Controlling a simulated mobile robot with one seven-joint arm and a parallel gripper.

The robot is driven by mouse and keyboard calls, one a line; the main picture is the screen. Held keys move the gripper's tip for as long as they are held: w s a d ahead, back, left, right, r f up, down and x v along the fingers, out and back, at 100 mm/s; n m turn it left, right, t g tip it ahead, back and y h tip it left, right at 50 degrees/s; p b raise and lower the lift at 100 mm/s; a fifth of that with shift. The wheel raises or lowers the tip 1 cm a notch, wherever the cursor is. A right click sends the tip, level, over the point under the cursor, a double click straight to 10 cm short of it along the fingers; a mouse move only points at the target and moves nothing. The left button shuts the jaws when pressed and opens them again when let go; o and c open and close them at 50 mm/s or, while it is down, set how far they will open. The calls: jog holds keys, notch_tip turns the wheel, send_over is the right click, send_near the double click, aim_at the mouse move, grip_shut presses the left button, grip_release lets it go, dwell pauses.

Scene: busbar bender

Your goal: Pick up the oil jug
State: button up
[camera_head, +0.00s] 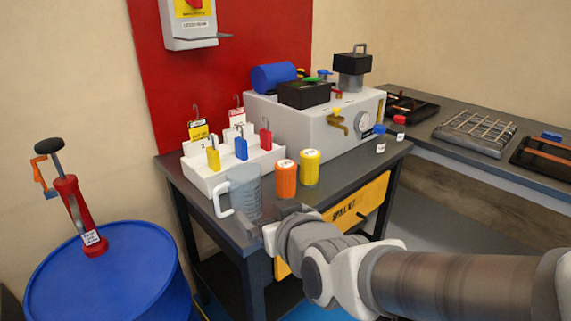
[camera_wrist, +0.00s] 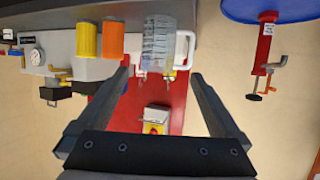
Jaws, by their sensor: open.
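The oil jug (camera_head: 245,192) is a clear, graduated jug with a white handle, standing upright at the front left corner of the dark workbench. My gripper (camera_head: 262,213) is open and empty in front of the jug, at the bench's front edge. In the wrist view, which is upside down, the jug (camera_wrist: 168,42) shows ahead between the spread fingers of my gripper (camera_wrist: 160,76), with its white handle on the right. I cannot tell the exact gap between the fingertips and the jug.
An orange bottle (camera_head: 286,180) and a yellow bottle (camera_head: 310,168) stand just right of the jug. A white lockout rack (camera_head: 210,178) with padlocks is close behind it. A grey machine (camera_head: 340,122) fills the back. A blue drum (camera_head: 105,275) with a red pump stands left.

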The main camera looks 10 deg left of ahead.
aim_at(250, 199)
jog(key=p+x, duration=0.1)
jog(key=x, duration=0.4)
jog(key=p+x, duration=0.1)
jog(key=x, duration=0.4)
jog(key=p+x, duration=0.1)
jog(key=x, duration=0.5)
jog(key=shift+f, duration=0.35)
jog(key=shift+w+a, duration=0.1)
jog(key=shift+w, duration=0.2)
jog(key=c, duration=1.1)
